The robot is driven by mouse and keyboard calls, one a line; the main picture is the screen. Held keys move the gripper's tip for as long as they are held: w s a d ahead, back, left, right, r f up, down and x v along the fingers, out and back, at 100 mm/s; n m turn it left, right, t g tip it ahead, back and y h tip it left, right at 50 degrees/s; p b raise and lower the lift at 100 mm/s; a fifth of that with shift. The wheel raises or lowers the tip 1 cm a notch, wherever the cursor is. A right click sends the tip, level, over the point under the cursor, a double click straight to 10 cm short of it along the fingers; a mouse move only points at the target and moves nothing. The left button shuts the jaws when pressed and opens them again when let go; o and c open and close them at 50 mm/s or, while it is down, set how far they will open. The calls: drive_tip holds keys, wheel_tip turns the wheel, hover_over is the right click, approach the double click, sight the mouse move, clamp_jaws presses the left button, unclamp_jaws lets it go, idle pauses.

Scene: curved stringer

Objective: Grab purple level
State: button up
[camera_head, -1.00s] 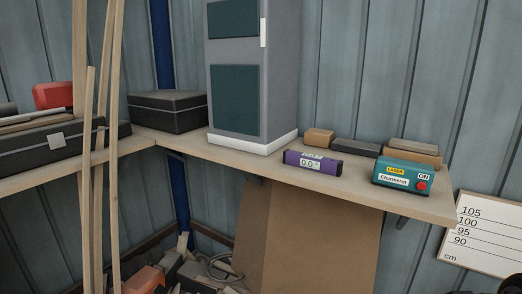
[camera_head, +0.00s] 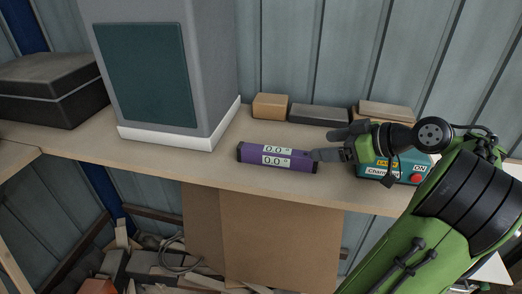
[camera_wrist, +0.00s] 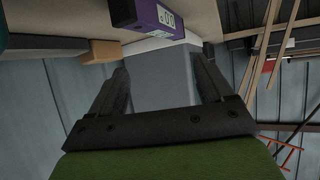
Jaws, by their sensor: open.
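The purple level (camera_head: 277,157) lies on the wooden shelf, with two small displays reading 0.0. In the wrist view the level (camera_wrist: 154,17) shows at the top, beyond and between the finger lines. My gripper (camera_head: 331,145) is at the level's right end, in front of the teal laser box. It is open, and nothing shows between its fingers in the wrist view (camera_wrist: 160,80). In the head view one finger overlaps or lies very close to the level's right end; I cannot tell whether they touch.
The teal laser box (camera_head: 372,171) is partly hidden behind my gripper. A tan block (camera_head: 270,106), a dark block (camera_head: 319,115) and another tan block (camera_head: 385,110) lie along the back. A grey cabinet (camera_head: 213,90) stands left. The shelf (camera_head: 215,169) is clear in front of it.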

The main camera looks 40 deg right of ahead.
approach(280, 150)
drive_tip(key=x, duration=0.3)
drive_tip(key=shift+w+f+b, duration=0.1)
drive_tip(key=shift+f+b, duration=0.05)
drive_tip(key=shift+b, duration=0.25)
drive_tip(key=x, duration=0.5)
drive_tip(key=shift+w, duration=0.2)
drive_tip(key=shift+s, duration=0.25)
drive_tip(key=c, duration=1.5)
